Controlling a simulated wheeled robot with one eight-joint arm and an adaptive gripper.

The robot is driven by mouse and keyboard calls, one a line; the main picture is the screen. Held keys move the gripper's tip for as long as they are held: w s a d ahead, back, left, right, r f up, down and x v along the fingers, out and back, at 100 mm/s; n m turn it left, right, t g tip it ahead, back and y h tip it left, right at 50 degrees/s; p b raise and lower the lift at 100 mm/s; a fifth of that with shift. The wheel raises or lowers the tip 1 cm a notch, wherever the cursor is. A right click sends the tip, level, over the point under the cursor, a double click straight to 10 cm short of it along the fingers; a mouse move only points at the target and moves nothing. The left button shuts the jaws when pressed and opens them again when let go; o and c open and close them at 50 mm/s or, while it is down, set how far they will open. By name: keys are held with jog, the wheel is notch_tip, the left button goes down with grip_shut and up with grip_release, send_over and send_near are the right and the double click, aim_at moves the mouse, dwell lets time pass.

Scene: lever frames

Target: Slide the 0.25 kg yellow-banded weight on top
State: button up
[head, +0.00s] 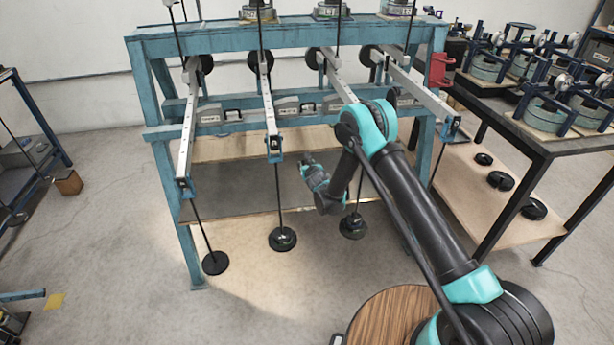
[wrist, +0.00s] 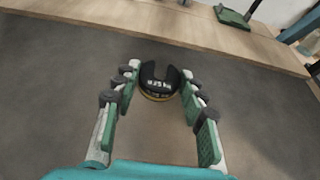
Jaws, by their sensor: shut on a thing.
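The yellow-banded weight (wrist: 158,84) is a black slotted disc with a yellow edge low on its side. In the wrist view it sits between the fingertips of my gripper (wrist: 160,76), which is shut on it, its slot facing away. In the head view my gripper (head: 307,160) is in front of the blue frame, between two hanging rods; the weight cannot be made out there. A left hanger (head: 215,263) ends in a flat dark disc. A middle hanger (head: 282,239) and a right hanger (head: 353,226) each carry dark discs near the floor.
The blue lever frame (head: 160,110) has several long grey levers jutting forward and a low wooden shelf. Dark weights (head: 500,181) lie on the lower board of the right table (head: 540,140). A wooden round top (head: 390,315) is near my base. Open floor lies left.

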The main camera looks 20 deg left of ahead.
notch_tip(320, 180, up, 14)
dwell(0.7)
jog(key=shift+f, duration=0.15)
dwell(0.5)
